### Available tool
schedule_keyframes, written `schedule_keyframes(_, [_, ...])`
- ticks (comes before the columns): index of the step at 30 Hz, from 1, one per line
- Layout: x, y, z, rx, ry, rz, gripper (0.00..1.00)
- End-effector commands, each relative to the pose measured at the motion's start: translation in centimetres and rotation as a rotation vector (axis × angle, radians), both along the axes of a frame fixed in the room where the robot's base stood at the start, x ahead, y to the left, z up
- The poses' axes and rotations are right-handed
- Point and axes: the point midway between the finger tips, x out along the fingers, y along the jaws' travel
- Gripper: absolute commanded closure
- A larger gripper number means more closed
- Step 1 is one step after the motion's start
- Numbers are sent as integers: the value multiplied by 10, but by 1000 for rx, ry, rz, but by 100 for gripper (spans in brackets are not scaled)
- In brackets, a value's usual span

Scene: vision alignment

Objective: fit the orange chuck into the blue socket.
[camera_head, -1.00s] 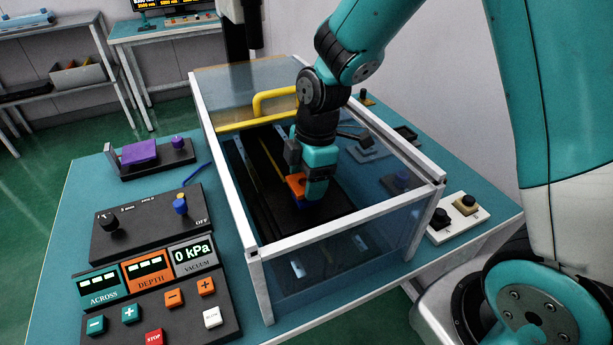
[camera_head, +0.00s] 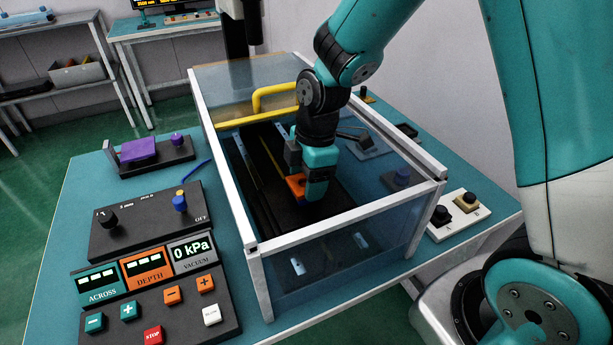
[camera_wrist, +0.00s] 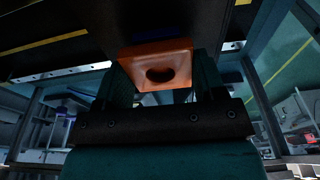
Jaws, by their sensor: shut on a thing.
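The orange chuck (camera_head: 297,186) is a small block inside the clear-walled enclosure. In the wrist view the chuck (camera_wrist: 157,66) shows one face with a round dark hole, between the fingers. My gripper (camera_head: 316,190) is shut on it, pointing down over the dark bed. The wrist view also shows my gripper (camera_wrist: 165,95) around the chuck. I cannot make out the blue socket clearly. Whether the chuck touches anything beneath it is hidden.
The enclosure has white frame rails (camera_head: 350,215) and a yellow handle (camera_head: 275,100). A control panel (camera_head: 155,290) shows 0 kPa for vacuum. A purple block (camera_head: 138,150) sits on a black stand at left. A white two-knob box (camera_head: 458,213) stands at right.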

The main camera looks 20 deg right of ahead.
Motion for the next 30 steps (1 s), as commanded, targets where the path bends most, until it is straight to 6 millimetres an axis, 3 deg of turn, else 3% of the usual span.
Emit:
schedule_keyframes(14, [0,0,-13,0,0,0,64])
schedule_keyframes(15, [0,0,-12,0,-1,0,29])
schedule_keyframes(18, [0,0,-12,0,0,0,7])
schedule_keyframes(26, [0,0,-11,0,0,0,7])
schedule_keyframes(30, [1,0,-2,1,-4,0,7])
